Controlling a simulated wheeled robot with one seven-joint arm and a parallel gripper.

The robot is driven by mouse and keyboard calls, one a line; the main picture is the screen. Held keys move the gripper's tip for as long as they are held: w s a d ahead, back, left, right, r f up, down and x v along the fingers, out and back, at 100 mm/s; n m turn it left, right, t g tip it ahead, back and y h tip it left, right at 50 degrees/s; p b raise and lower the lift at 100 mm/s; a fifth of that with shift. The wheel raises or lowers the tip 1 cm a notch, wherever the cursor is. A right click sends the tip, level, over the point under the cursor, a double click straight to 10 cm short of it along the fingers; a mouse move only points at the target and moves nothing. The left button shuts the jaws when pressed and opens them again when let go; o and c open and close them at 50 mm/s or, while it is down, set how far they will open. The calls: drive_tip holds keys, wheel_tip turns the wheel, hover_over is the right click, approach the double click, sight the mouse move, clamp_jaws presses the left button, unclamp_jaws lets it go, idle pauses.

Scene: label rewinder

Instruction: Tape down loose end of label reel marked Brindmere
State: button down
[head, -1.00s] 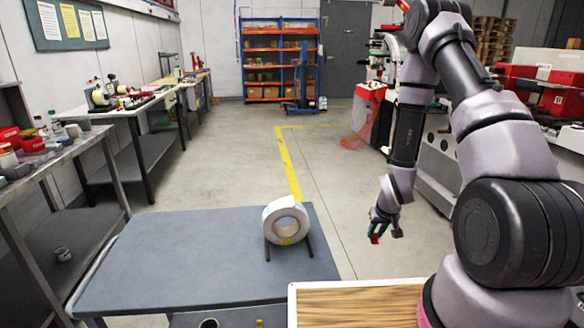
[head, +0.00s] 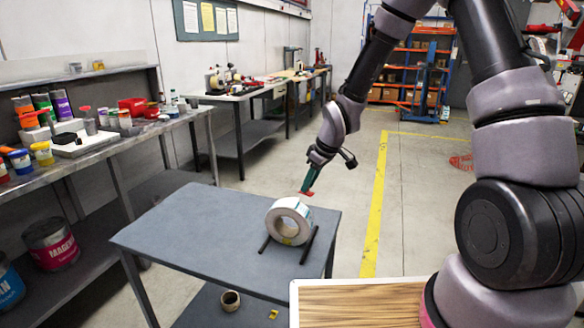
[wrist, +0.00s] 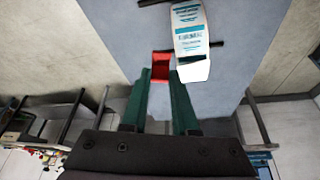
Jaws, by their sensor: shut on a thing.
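The label reel (head: 288,224) is a white ring standing on edge between two dark bars on the grey table (head: 190,235). In the wrist view the reel (wrist: 188,30) shows labels with teal print, too small to read surely. A pale blank flap (wrist: 194,72), apparently its loose end, hangs near the right fingertip. My gripper (head: 307,190) has green fingers and is above the far side of the reel. In the wrist view my gripper (wrist: 172,76) is shut on a small red piece (wrist: 160,65), seemingly tape, beside the flap. Any gap between the red piece and the reel is unclear.
A bench with ink pots (head: 42,153) stands at left. A wooden-topped surface (head: 360,305) is at front right. The table's left part is clear.

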drive_tip(key=s+a+r+n+g, duration=0.1)
drive_tip(key=s+a+r+n, duration=0.25)
drive_tip(key=a+r, duration=0.2)
drive_tip(key=shift+y, duration=0.4)
drive_tip(key=shift+w+d+f, duration=0.1)
drive_tip(key=shift+w+f, duration=0.05)
drive_tip(key=shift+f, duration=0.95)
drive_tip(key=shift+w+a+f, duration=0.1)
drive_tip(key=shift+w+f, duration=0.1)
drive_tip(key=shift+f, duration=0.95)
drive_tip(key=shift+w+d+f, duration=0.1)
drive_tip(key=shift+w+f, duration=0.05)
drive_tip(key=shift+f, duration=0.95)
drive_tip(key=shift+f, duration=0.25)
drive_tip(key=c, duration=0.6)
unclamp_jaws()
